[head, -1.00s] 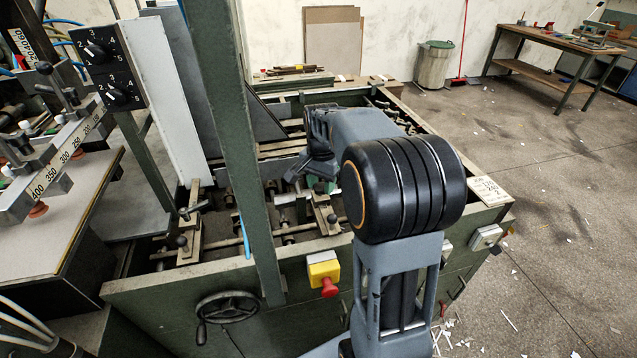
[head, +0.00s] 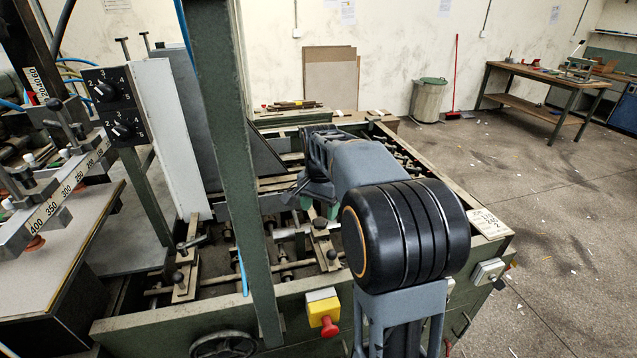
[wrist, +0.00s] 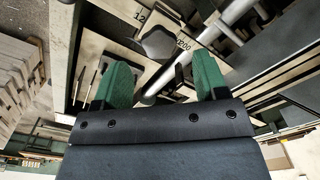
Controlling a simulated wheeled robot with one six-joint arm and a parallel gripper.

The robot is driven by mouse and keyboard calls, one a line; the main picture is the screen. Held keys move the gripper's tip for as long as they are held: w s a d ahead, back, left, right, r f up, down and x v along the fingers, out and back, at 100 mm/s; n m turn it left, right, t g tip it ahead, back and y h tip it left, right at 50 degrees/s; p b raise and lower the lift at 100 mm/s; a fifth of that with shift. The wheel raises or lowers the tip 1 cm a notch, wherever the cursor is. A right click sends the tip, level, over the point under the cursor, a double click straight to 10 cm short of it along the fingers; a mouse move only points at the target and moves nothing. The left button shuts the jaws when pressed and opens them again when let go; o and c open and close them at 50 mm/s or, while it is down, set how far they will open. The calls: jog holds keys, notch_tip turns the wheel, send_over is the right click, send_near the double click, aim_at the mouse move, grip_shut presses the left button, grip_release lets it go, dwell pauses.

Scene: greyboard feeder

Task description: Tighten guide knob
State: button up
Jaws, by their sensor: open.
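A dark, flat-sided guide knob (wrist: 160,43) shows in the wrist view, just ahead of my fingertips and between their lines. It sits beside a pale metal plate marked "12" and "200". My gripper (wrist: 163,72) has its two green fingers apart with nothing gripped between them. In the head view my gripper (head: 314,205) is over the right-hand guide inside the green machine frame, partly hidden by my own arm. A dark knob (head: 332,254) stands on that guide just below it. Whether this is the same knob as in the wrist view I cannot tell.
A green upright post (head: 230,150) rises left of my arm. A second guide with a dark knob (head: 177,277) is at left. A red button on a yellow box (head: 325,313) and a handwheel (head: 222,345) are on the front. Open floor lies at right.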

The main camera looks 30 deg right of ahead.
notch_tip(320, 180, up, 10)
dwell(0.4)
dwell(0.5)
jog(key=n+t, duration=0.1)
jog(key=n, duration=0.4)
send_near(319, 219)
jog(key=s+a+f, duration=0.2)
jog(key=s+a+f+n+t, duration=0.1)
jog(key=s+a+f+n, duration=0.1)
jog(key=s, duration=0.2)
jog(key=s+a+f+n, duration=0.2)
jog(key=s+a, duration=0.1)
jog(key=s, duration=0.2)
jog(key=s+a+f+n+t, duration=0.1)
jog(key=s+a+f+n, duration=0.1)
jog(key=s, duration=0.2)
jog(key=shift+s+a+f+t, duration=0.15)
jog(key=shift+s+a+t, duration=0.1)
jog(key=shift+t, duration=0.05)
jog(key=shift+s+a+r, duration=0.2)
jog(key=shift+s, duration=0.05)
jog(key=shift+a+r+t, duration=0.25)
jog(key=shift+r+t, duration=0.05)
jog(key=shift+r, duration=0.1)
jog(key=shift+c, duration=0.2)
